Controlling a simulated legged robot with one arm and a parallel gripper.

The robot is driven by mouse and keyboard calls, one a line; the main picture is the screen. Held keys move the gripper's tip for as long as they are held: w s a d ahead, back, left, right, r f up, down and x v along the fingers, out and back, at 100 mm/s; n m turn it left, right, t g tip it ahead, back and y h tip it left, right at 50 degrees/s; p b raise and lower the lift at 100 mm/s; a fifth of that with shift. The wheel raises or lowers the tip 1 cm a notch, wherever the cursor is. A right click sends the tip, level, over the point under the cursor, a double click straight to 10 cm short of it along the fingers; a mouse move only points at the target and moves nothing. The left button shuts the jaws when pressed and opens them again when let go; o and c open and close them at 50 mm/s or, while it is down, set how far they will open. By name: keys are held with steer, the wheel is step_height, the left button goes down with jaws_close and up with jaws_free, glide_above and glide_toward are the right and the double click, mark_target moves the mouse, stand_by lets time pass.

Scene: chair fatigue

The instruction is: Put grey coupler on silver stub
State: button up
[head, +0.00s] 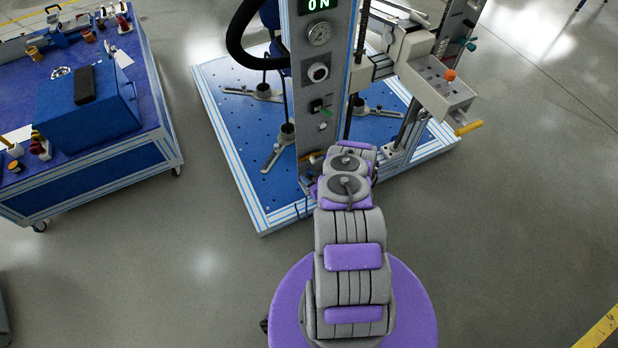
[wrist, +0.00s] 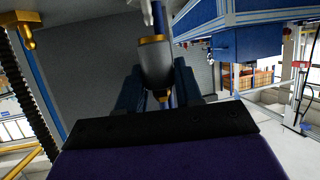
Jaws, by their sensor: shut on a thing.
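In the wrist view my gripper (wrist: 158,82) is shut on the grey coupler (wrist: 155,60), a dark grey rounded body with a gold band at its upper end and a gold tip below. The coupler stands nearly upright in the picture, between the dark blue fingers. A small pale, silvery piece (wrist: 147,13) shows just above the coupler's upper end; I cannot tell whether it is the silver stub or whether it touches the coupler. In the head view my arm reaches to the test machine's grey column (head: 320,120) and hides the gripper and coupler.
The machine stands on a blue base plate (head: 235,150) with metal clamps. A black hose (head: 236,35) arches at its upper left. A carriage with an orange knob (head: 449,75) juts out right. A blue tool cart (head: 100,165) stands left. The floor right is clear.

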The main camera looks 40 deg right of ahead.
steer(key=shift+f+b, duration=1.4)
steer(key=shift+f, duration=0.05)
steer(key=o, duration=1.2)
steer(key=shift+c, duration=0.2)
steer(key=p+v, duration=0.5)
steer(key=v, duration=1.2)
steer(key=shift+s, duration=0.2)
